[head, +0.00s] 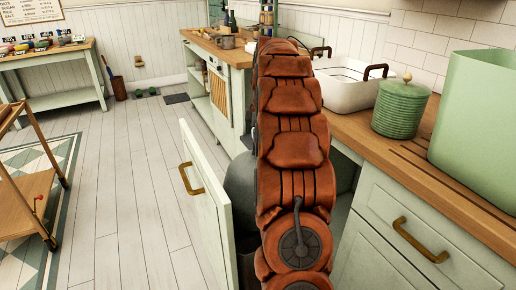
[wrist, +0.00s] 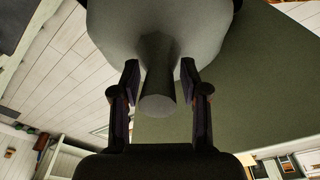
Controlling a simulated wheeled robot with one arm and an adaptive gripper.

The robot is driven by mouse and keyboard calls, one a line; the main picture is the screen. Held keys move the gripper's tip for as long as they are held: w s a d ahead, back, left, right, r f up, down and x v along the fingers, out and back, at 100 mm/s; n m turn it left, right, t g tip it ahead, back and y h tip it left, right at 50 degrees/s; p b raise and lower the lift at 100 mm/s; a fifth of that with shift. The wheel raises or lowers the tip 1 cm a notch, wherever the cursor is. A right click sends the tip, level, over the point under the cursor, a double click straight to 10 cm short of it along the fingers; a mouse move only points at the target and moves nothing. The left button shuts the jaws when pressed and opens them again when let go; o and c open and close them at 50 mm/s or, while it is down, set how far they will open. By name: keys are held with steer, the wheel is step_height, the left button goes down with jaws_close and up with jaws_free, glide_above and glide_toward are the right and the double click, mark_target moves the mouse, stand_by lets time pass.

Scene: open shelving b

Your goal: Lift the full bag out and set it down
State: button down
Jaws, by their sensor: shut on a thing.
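The full bag (wrist: 110,25) is grey, and its round body fills the top of the wrist view. Its narrow gathered neck (wrist: 158,105) points toward the camera. My gripper (wrist: 160,70) is shut on this neck, with one dark finger on each side. In the head view the bag (head: 240,186) shows as a grey rounded shape just left of my arm, behind the open cabinet door. A dark bin-like shape (head: 247,268) shows below it. My arm hides my gripper and much of the bag there, so I cannot tell whether the bag is clear of the bin.
The open cabinet door (head: 207,205) stands left of the bag. The wooden counter (head: 385,135) on the right holds a white basin (head: 345,88), a green jar (head: 399,108) and a green box (head: 480,120). A wooden cart (head: 25,195) stands far left. The plank floor (head: 125,190) between is clear.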

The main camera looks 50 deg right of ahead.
step_height(320, 180, up, 38)
steer(key=p, duration=2.7)
steer(key=shift+f+p, duration=0.25)
steer(key=shift+p, duration=0.15)
